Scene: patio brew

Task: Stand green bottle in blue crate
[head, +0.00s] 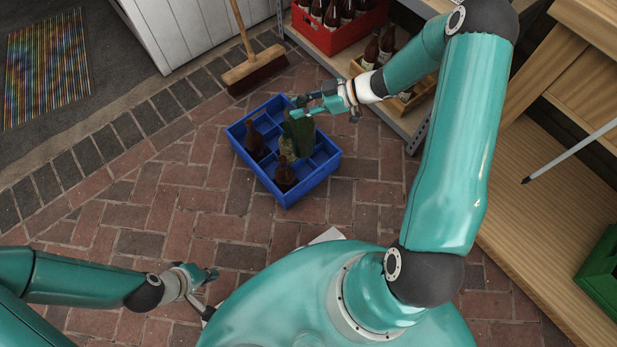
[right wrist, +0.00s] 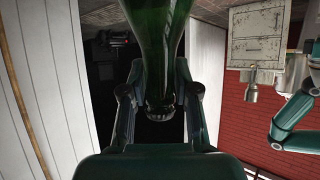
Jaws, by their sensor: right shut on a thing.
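The blue crate (head: 314,177) stands on the brick floor, divided into compartments. Two brown bottles (head: 255,143) (head: 284,176) stand in it at the left and front, with a paler bottle (head: 287,149) between. My right gripper (head: 303,108) is shut on the green bottle (head: 300,134), which is over the crate's middle and looks roughly upright. I cannot tell whether its base is inside a compartment or above it. In the right wrist view the green bottle (right wrist: 158,45) runs between the fingers (right wrist: 160,105). My left gripper (head: 212,292) is open and empty at the lower left.
A broom (head: 254,70) stands behind the crate. A red crate of bottles (head: 335,38) and a wooden crate (head: 368,68) sit on shelving at the back right. A green crate (head: 602,268) is at the far right. Brick floor left of the blue crate is clear.

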